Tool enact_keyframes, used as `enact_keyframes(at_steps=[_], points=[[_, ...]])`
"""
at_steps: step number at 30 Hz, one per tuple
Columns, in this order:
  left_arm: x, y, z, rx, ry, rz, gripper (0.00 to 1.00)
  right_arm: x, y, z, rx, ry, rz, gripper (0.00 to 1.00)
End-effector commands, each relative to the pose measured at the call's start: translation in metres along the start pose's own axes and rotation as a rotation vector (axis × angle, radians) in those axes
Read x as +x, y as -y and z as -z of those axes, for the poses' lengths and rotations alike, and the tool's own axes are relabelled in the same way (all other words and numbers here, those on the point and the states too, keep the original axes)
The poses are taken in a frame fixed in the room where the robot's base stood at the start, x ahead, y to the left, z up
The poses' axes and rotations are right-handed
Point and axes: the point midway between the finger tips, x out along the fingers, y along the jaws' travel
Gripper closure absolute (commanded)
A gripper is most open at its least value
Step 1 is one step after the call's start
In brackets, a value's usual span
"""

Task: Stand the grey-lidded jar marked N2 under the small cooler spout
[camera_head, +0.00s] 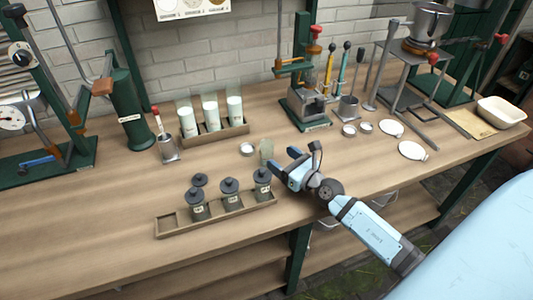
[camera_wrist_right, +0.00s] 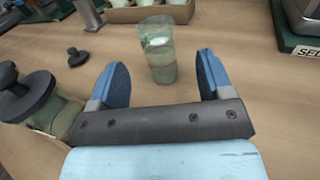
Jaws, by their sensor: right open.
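Several grey-lidded jars stand in a wooden tray (camera_head: 170,224) at the front: a left jar (camera_head: 197,211), a middle jar (camera_head: 231,202) and a right jar (camera_head: 262,190). Their labels are too small to read, so I cannot tell which is N2. In the right wrist view one lidded jar (camera_wrist_right: 55,115) is at the left, outside the fingers. My right gripper (camera_head: 283,165) is open, right of the tray. An empty-looking clear glass (camera_wrist_right: 160,60) stands just ahead between its fingers, not gripped; it also shows in the head view (camera_head: 266,150). I cannot single out the small cooler spout. My left gripper is out of view.
A loose dark lid (camera_head: 199,180) lies behind the tray. White-filled glasses (camera_head: 210,115) stand in a rear tray (camera_head: 238,130). A green cylinder (camera_head: 130,115), a green-based device (camera_head: 305,108) and small dishes (camera_head: 391,128) are around. The left front table is clear.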

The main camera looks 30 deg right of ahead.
Motion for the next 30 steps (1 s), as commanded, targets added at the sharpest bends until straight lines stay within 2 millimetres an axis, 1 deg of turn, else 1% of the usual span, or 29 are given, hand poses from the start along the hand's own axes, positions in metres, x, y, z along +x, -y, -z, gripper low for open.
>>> enact_keyframes(at_steps=[1, 8, 13, 16, 19, 25, 26, 27, 29, 30], points=[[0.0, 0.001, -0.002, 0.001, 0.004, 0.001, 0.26, 0.007, 0.0, -0.001, 0.001, 0.001, 0.001, 0.27], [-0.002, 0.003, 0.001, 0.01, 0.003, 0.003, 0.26, 0.023, -0.001, -0.003, 0.002, 0.0, -0.001, 0.27], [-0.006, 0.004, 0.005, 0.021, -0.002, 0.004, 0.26, 0.049, -0.003, -0.012, 0.002, 0.002, -0.001, 0.27], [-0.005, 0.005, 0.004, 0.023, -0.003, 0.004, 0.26, 0.061, -0.002, -0.009, 0.001, 0.001, 0.0, 0.27], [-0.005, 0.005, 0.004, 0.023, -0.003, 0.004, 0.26, 0.067, -0.003, -0.009, 0.003, 0.0, 0.0, 0.27], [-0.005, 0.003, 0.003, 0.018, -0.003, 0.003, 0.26, 0.067, -0.003, -0.008, 0.002, -0.001, -0.001, 0.27], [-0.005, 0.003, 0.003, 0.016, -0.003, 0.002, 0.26, 0.067, -0.003, -0.008, 0.002, -0.001, -0.001, 0.29], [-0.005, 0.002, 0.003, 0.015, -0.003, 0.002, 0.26, 0.067, -0.003, -0.008, 0.002, -0.001, -0.001, 0.39], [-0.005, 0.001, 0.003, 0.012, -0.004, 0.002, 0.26, 0.067, -0.003, -0.008, 0.002, -0.001, -0.001, 0.52], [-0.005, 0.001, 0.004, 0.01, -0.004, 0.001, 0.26, 0.067, -0.003, -0.008, 0.002, -0.001, -0.001, 0.61]])
